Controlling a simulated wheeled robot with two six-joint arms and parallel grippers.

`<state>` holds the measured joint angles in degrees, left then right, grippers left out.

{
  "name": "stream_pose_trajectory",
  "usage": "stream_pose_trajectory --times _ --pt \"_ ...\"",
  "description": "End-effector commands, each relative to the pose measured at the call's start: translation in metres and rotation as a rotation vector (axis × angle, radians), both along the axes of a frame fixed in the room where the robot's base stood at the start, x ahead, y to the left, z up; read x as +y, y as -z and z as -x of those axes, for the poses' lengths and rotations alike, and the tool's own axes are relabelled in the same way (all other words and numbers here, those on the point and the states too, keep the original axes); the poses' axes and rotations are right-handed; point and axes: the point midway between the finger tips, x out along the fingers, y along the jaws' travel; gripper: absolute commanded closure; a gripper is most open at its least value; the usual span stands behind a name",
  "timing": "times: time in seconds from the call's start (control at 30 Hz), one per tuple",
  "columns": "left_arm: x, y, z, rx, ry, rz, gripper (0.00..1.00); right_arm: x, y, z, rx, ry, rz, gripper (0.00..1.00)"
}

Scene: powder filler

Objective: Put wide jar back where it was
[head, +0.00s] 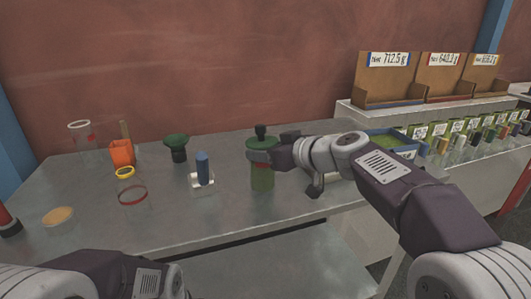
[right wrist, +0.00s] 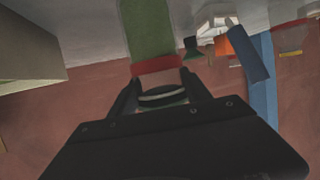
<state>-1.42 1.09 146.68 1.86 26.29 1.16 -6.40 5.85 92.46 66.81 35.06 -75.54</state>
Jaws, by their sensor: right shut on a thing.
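A green-filled jar (head: 262,179) stands upright at, or just above, the front part of the grey table; I cannot tell whether its base touches. I take it to be the wide jar. My right gripper (head: 262,157) is shut on its upper part, coming in from the right. In the right wrist view the jar (right wrist: 147,30) shows a green body and a red band, with the fingers (right wrist: 160,90) on either side of its rim end. A dark green piece (head: 261,131) shows above the jar in the head view. My left gripper is out of view.
The grey table (head: 230,215) holds an orange container (head: 121,153), a dark green funnel-like piece (head: 176,147), a blue cylinder (head: 203,168) on a white base and clear vessels with red and yellow rings (head: 132,195). Labelled bins (head: 385,83) and a blue-edged green tray (head: 390,140) stand right.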

Motion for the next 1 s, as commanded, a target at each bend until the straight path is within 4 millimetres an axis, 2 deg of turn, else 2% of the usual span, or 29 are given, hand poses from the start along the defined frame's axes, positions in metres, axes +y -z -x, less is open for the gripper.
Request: stream_pose_trajectory --times 0.17,0.2,0.27,0.53,0.67,1.0 --pt "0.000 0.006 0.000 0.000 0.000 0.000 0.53 0.000 0.003 0.000 -0.002 0.000 -0.001 0.82" --pt "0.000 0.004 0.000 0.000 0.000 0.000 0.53 0.000 0.003 0.000 0.000 0.000 0.000 0.35" --pt "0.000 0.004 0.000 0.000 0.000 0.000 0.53 0.000 0.002 0.000 0.000 0.000 0.000 0.22" --pt "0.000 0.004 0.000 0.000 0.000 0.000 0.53 0.000 0.002 0.000 0.000 0.000 0.000 0.22" --pt "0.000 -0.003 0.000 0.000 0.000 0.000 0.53 -0.001 -0.004 0.001 0.000 0.000 0.000 0.22" --pt "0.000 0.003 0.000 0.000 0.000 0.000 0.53 -0.044 -0.025 0.049 -0.003 0.004 0.001 0.22"
